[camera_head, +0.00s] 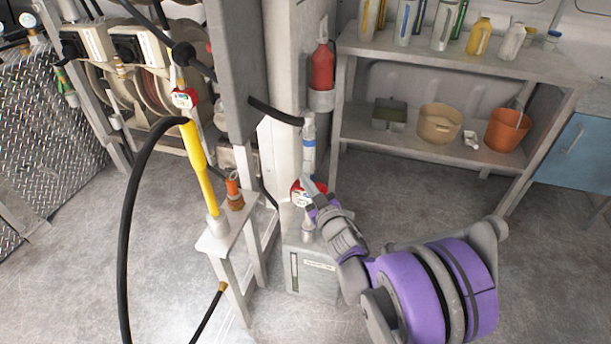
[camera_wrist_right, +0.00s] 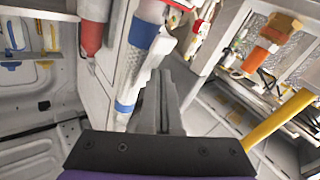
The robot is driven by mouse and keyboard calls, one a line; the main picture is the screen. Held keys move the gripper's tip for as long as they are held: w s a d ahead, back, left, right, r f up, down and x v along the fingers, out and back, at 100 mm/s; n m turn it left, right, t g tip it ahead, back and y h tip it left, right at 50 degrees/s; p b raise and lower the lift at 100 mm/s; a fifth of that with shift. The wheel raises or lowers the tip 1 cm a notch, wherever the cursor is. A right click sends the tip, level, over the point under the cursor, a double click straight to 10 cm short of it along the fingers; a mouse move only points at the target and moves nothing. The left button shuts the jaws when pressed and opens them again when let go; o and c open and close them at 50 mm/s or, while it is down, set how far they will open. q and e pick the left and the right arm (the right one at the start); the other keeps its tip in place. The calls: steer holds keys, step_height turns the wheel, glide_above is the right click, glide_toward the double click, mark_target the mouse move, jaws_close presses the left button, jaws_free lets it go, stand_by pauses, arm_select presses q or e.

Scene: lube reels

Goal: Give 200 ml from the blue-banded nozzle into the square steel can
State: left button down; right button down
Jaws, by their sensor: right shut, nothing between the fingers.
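The blue-banded nozzle (camera_head: 309,147) stands upright in front of the white post, with a red-and-white meter (camera_head: 299,192) at its lower part. In the right wrist view the nozzle (camera_wrist_right: 131,72) shows blue bands just left of the fingers. The square steel can (camera_head: 312,275) stands on the floor directly below it. Whether the nozzle's spout is inside the can is hard to tell. My right gripper (camera_head: 314,190) is beside the meter, its fingers (camera_wrist_right: 161,95) shut together with nothing between them. My left gripper is out of view.
A black hose (camera_head: 126,240) loops at left. Shelves (camera_head: 380,142) with bottles and tubs stand at the back right. The floor at front right is partly covered by my arm.

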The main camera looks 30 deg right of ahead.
steer(key=shift+w+d, duration=0.1)
stand_by(0.5)
steer(key=shift+s+a+r, duration=0.25)
steer(key=shift+s+a, duration=0.4)
steer(key=shift+a, duration=0.1)
steer(key=s+a, duration=0.1)
steer(key=s+a+r+p, duration=0.1)
steer(key=s+a, duration=0.1)
steer(key=shift+a+r, duration=0.3)
steer(key=shift+r, duration=0.05)
